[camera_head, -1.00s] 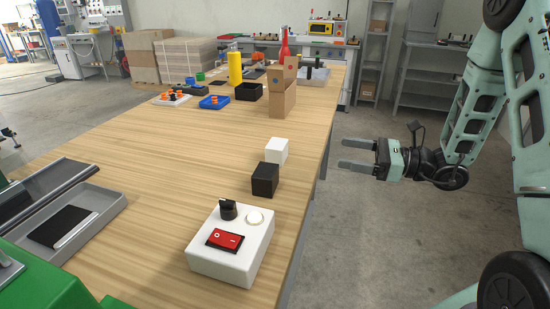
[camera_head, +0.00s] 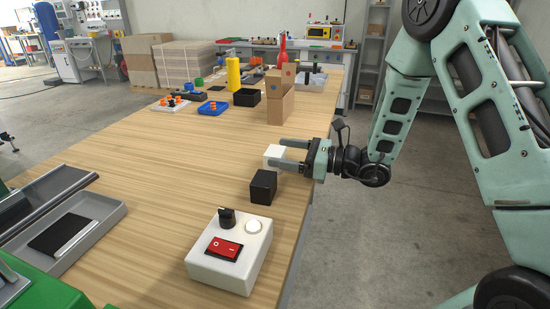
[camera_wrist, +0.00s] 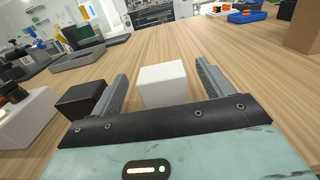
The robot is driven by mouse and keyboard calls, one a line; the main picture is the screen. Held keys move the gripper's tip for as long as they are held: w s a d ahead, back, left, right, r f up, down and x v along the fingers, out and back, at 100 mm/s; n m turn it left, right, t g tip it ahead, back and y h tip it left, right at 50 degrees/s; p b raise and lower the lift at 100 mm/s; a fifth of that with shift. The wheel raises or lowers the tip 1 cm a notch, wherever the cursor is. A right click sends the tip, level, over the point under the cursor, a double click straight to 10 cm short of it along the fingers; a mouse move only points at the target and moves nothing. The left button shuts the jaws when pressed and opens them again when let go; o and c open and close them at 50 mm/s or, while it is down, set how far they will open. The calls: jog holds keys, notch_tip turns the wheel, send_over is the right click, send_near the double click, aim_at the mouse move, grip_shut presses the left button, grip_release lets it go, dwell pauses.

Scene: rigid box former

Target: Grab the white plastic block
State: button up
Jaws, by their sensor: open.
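The white plastic block (camera_head: 274,153) stands on the table near its right edge, partly hidden by my gripper's fingers in the head view. In the wrist view the white block (camera_wrist: 163,84) sits between my two fingers, with a gap visible on the right. My gripper (camera_head: 279,155) is open and reaches in over the table edge from the right. In the wrist view the fingertips of my gripper (camera_wrist: 161,70) lie on either side of the block. I cannot tell whether the left finger touches it.
A black block (camera_head: 263,187) stands just in front of the white one, close to my near finger. A white switch box (camera_head: 203,265) is nearer the front edge. A cardboard box (camera_head: 280,106) stands behind. The table's (camera_head: 150,170) middle is clear.

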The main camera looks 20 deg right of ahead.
jog(key=shift+w+a, duration=0.35)
jog(key=shift+a, duration=0.15)
jog(key=c, duration=1.1)
jog(key=shift+r, duration=0.1)
